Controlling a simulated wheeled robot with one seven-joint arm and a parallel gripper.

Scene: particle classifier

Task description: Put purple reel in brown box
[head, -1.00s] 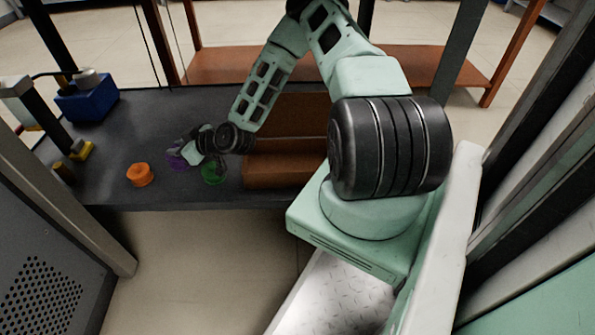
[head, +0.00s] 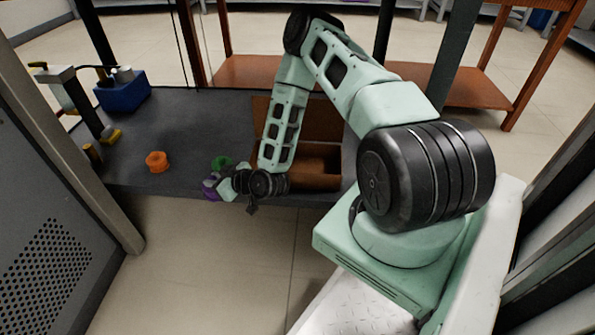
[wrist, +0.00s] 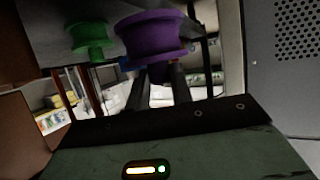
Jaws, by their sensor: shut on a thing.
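The purple reel (wrist: 150,36) is between the fingertips of my gripper (wrist: 157,84) in the wrist view, and the fingers are shut on it. In the head view the purple reel (head: 210,187) shows at the end of my gripper (head: 219,184), near the front edge of the table. The brown box (head: 318,165) stands open on the table, to the right of my gripper and partly hidden behind my arm. Its inside is only partly visible.
A green reel (head: 221,163) stands just behind the purple one. An orange reel (head: 157,161) is on the dark table (head: 190,125) to the left. A blue bin (head: 123,94) and a microscope-like device (head: 82,103) are at the far left.

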